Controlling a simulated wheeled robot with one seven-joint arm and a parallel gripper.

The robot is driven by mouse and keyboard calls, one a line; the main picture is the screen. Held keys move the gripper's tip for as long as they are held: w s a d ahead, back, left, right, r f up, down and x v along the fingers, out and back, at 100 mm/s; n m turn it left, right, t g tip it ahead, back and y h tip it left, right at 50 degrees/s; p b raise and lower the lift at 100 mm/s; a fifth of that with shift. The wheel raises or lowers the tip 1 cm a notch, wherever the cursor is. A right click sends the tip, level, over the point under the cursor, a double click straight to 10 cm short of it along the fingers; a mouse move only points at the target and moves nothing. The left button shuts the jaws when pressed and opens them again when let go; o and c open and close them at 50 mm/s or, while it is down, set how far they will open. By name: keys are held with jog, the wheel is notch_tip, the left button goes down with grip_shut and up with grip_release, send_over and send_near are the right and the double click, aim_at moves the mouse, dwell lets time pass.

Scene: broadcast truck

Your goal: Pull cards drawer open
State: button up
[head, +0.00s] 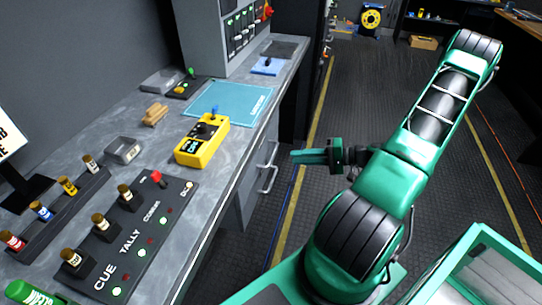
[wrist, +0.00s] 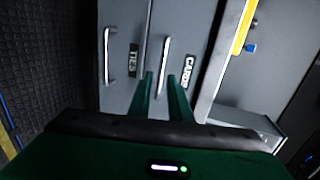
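The cards drawer (wrist: 200,40) is a grey front with a black "CARDS" label (wrist: 187,72) and a pale bar handle (wrist: 163,67). Its front looks level with the ties drawer beside it. In the head view, drawer handles show on the cabinet (head: 268,156) under the worktop. My gripper (head: 293,157) points at them from the right. In the wrist view, my gripper's two green fingers (wrist: 162,78) are apart, with the cards handle seen between their tips. I cannot tell whether the fingers touch it.
The ties drawer (wrist: 120,25) with its own handle (wrist: 110,52) sits next to the cards drawer. The worktop (head: 150,150) above carries a yellow control box (head: 202,140), a cue panel (head: 130,240) and a blue mat (head: 228,101). The dark floor (head: 365,100) beyond is open.

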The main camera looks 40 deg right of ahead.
aim_at(273, 153)
jog(key=shift+m+t, duration=0.3)
jog(key=shift+t, duration=0.1)
jog(key=x, duration=1)
jog(key=shift+w+d+f, duration=0.15)
jog(key=shift+w+d, duration=0.1)
jog(key=shift+w, duration=0.2)
jog(key=shift+c, duration=0.6)
